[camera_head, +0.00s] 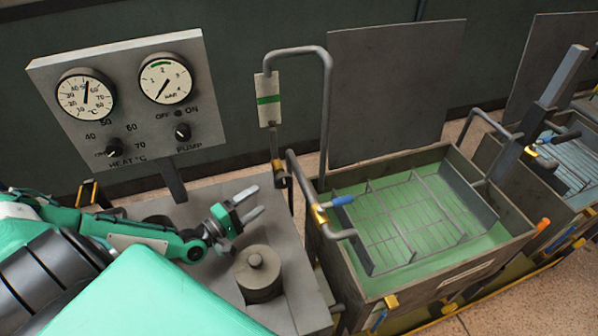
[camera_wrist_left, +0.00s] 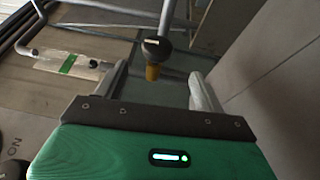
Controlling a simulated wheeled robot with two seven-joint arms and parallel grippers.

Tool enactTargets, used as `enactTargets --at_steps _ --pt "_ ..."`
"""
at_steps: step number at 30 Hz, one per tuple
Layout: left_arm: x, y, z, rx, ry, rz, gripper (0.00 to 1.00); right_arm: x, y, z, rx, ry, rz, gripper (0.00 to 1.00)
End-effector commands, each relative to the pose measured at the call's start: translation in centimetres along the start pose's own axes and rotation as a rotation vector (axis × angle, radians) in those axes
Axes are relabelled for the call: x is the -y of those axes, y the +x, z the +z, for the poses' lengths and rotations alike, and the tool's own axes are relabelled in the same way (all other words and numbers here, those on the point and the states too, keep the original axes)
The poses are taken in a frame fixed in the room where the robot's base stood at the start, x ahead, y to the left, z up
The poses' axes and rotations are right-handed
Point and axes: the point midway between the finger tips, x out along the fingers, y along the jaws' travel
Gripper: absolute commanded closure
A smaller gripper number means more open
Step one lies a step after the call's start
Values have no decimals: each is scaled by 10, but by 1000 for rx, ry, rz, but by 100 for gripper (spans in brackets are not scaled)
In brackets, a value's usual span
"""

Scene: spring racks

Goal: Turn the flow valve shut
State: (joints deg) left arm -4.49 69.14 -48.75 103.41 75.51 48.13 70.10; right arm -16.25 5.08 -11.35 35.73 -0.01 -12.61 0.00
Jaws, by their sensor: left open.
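A dark round knob with a white mark on a brass stem, which looks like the flow valve, shows in the left wrist view (camera_wrist_left: 154,48). In the head view the dark valve knob (camera_head: 280,178) is small, below the flow tube with a green band (camera_head: 268,98). My left gripper (camera_head: 250,204) is open and empty, its fingers pointing towards the knob from the left. In the left wrist view the knob appears ahead of and between the open fingers of my left gripper (camera_wrist_left: 158,82), apparently not touching them. My right gripper is not in view.
A panel (camera_head: 130,100) with two gauges and two knobs stands behind my left arm. A lidded cylinder (camera_head: 258,274) sits on the grey bench below the gripper. A bent pipe carries a blue-handled brass valve (camera_head: 342,200) beside the green-liquid tank (camera_head: 490,262).

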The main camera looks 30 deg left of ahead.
Motion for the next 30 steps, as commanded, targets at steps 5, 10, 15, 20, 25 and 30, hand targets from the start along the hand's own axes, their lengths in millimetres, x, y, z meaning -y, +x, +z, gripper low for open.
enactTargets --at_steps 5,10,15,20,25,30 --pt "-2 19 0 -1 -1 3 29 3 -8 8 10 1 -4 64" --pt "-4 47 0 -1 0 5 29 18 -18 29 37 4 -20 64" --pt "-4 74 0 -1 0 3 29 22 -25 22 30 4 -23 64" --pt "-3 99 0 0 0 2 29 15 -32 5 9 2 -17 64" --pt "-2 120 0 0 1 2 29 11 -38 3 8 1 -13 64" --pt "-1 132 0 1 0 0 29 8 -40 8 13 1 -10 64"
